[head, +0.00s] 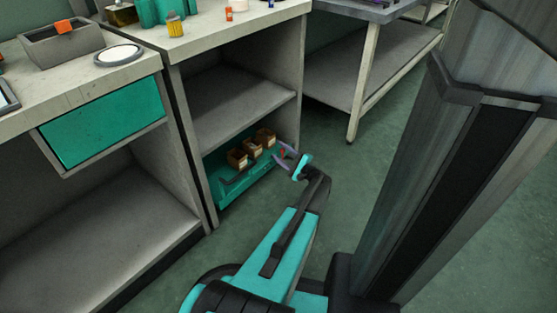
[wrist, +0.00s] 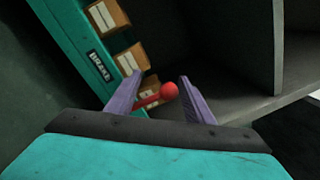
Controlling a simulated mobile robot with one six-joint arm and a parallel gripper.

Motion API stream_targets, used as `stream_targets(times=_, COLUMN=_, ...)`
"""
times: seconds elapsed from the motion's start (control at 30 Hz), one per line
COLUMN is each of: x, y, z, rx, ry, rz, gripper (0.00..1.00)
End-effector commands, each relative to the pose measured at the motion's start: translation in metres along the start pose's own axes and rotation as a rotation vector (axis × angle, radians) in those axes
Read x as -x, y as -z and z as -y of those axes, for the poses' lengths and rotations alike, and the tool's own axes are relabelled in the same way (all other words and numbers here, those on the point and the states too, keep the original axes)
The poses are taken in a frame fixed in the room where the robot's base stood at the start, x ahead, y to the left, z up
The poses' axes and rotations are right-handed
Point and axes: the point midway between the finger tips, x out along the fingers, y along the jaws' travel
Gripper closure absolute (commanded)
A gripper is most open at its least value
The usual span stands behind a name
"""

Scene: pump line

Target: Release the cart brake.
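The teal cart (head: 232,192) sits in the lower bay of the middle bench; its teal side, with a dark label reading BRAKE (wrist: 98,65), shows in the wrist view. The brake lever, a red rod with a red ball knob (wrist: 169,90), sticks out from the cart's side. My gripper (wrist: 160,92) is open, its two purple fingers apart. The knob shows between the fingertips, nearer the right finger, with a gap on each side. I cannot tell how deep it is between them. In the head view my gripper (head: 287,154) is low at the cart's right end.
Several brown boxes (head: 252,148) ride on the cart. The bay's shelf (head: 235,95) is above it, and the bench's side panel (head: 288,80) is close by. A steel table (head: 352,110) stands at the back right. Green floor is open between the table and my arm.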

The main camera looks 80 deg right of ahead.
Motion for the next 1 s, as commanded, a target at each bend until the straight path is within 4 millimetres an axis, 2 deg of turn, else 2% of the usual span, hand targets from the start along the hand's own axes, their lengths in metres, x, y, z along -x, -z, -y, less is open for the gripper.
stream_targets(times=0.27, x=0.008, y=0.001, z=0.005, rx=0.000, ry=0.007, rz=-0.004, gripper=0.52)
stream_targets(times=0.47, x=0.026, y=0.001, z=0.007, rx=-0.001, ry=0.008, rz=-0.006, gripper=0.52)
stream_targets(times=1.0, x=0.109, y=-0.001, z=0.003, rx=-0.001, ry=0.004, rz=-0.003, gripper=0.52)
